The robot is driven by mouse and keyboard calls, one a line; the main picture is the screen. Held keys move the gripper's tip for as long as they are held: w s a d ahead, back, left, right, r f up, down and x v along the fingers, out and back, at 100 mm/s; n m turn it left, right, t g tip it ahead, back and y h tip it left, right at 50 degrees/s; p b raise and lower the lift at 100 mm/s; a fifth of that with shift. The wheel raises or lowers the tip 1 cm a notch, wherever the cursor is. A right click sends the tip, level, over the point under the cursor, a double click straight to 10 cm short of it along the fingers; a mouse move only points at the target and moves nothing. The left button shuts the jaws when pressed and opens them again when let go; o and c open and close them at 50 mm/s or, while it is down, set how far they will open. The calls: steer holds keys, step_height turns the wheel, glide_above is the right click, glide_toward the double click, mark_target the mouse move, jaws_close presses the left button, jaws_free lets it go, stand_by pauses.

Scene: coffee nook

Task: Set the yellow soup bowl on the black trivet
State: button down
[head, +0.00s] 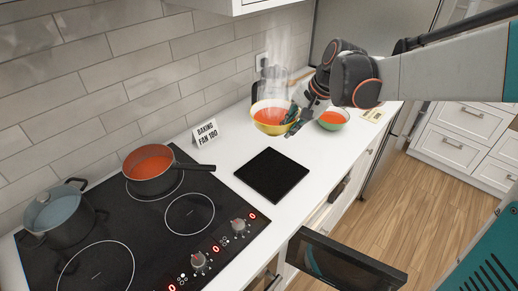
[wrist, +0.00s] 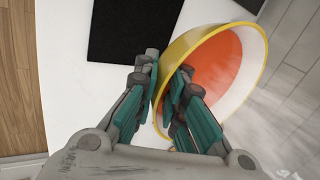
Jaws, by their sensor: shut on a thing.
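The yellow soup bowl (head: 257,125) holds orange-red soup, and steam rises above it in the head view. My gripper (head: 292,117) is at the bowl's right side. In the wrist view my gripper (wrist: 164,88) is shut on the near wall of the yellow soup bowl (wrist: 262,62), with one finger inside the rim and one outside. The black trivet (head: 272,175) is a flat square on the white counter, in front of the bowl. It also shows in the wrist view (wrist: 125,28). I cannot tell whether the bowl touches the counter.
A green bowl (head: 332,119) of red soup stands right of the yellow bowl. A white sign (head: 205,133) stands by the wall. An oven door (head: 345,262) hangs open below.

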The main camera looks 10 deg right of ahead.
step_height(320, 180, down, 18)
steer(key=b, duration=0.5)
steer(key=shift+b, duration=0.35)
steer(key=c, duration=1.7)
jaws_free()
steer(key=shift+s, duration=0.1)
steer(key=p+v, duration=0.4)
steer(key=v, duration=0.8)
